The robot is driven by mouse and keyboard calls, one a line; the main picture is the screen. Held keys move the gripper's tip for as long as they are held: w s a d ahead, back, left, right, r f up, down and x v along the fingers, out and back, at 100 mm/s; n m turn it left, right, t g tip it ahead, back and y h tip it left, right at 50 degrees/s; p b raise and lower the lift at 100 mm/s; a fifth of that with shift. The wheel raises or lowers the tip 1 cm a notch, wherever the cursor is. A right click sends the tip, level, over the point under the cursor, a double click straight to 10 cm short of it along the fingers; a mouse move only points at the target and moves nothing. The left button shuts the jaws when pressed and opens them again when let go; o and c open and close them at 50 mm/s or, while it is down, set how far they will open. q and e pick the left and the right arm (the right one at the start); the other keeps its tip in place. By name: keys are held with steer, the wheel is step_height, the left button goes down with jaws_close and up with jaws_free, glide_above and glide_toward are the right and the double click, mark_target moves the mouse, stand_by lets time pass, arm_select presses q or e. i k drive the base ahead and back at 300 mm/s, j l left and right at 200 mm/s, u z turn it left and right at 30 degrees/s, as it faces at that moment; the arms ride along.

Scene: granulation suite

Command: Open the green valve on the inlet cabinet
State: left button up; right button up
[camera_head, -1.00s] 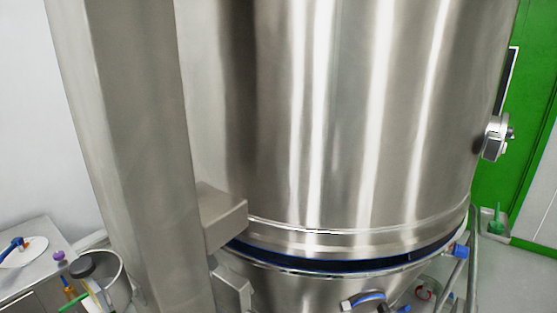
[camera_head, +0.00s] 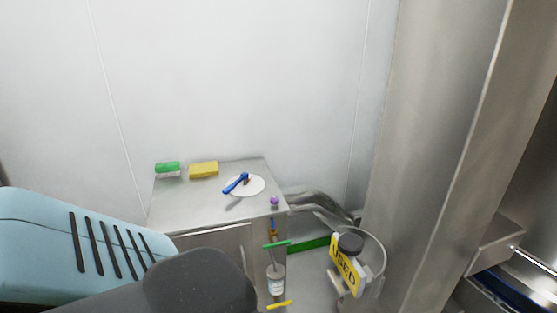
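A steel cabinet (camera_head: 190,212) stands against the white wall, left of centre. Beside its right side, a thin green handle (camera_head: 277,244) lies crosswise above a small labelled clear vessel (camera_head: 276,280); it looks like the green valve's lever. A yellow bar (camera_head: 280,304) lies lower on the same line. Whether the valve is open or shut I cannot tell. A light blue and dark grey arm part of mine fills the lower left and hides part of the cabinet front. Neither gripper shows.
On the cabinet top are a green block (camera_head: 167,168), a yellow block (camera_head: 204,170) and a blue-handled tool (camera_head: 236,183) on a white disc (camera_head: 254,187). A round bin (camera_head: 373,250) with a "USED" sign (camera_head: 346,272) stands right of the cabinet. A large steel column (camera_head: 430,150) blocks the right.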

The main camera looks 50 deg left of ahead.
mark_target(276, 244)
steer(key=j, duration=0.9)
steer(key=j+u, duration=0.15)
steer(key=j, duration=0.75)
steer(key=j+u, duration=0.15)
steer(key=j, duration=0.45)
steer(key=i+j+u, duration=0.1)
steer(key=j, duration=0.45)
steer(key=i+l, duration=0.25)
steer(key=l, duration=0.25)
